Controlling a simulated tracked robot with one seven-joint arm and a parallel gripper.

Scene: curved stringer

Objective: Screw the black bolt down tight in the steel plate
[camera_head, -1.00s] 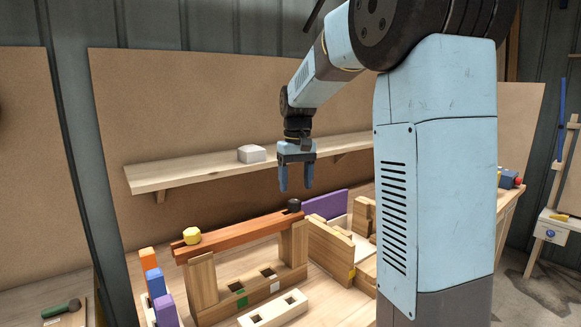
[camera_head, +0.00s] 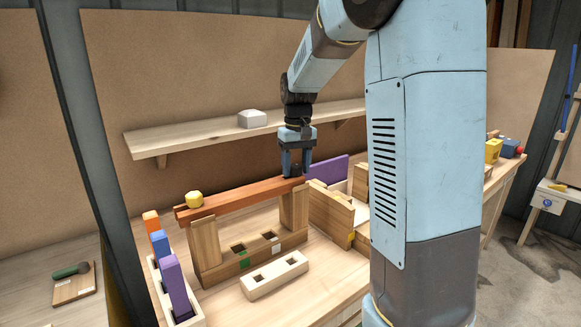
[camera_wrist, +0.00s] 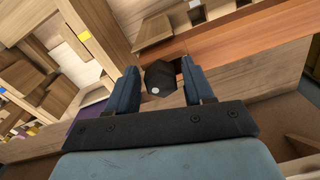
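The black bolt (camera_wrist: 160,77) has a dark hexagonal head with a pale dot and shows between my fingertips in the wrist view. My gripper (camera_head: 296,165) points straight down at the right end of the reddish-brown beam (camera_head: 245,197). In the wrist view my gripper (camera_wrist: 160,80) has a finger on each side of the bolt head, with narrow gaps, so it looks open around it. I cannot make out a steel plate beneath the bolt.
A yellow hexagonal bolt (camera_head: 194,199) sits on the beam's left end. Wooden posts hold the beam up. A slotted pale block (camera_head: 274,275) lies in front, coloured pegs (camera_head: 175,282) stand at left, and wooden boxes (camera_head: 332,215) are at right. A shelf (camera_head: 200,142) runs behind.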

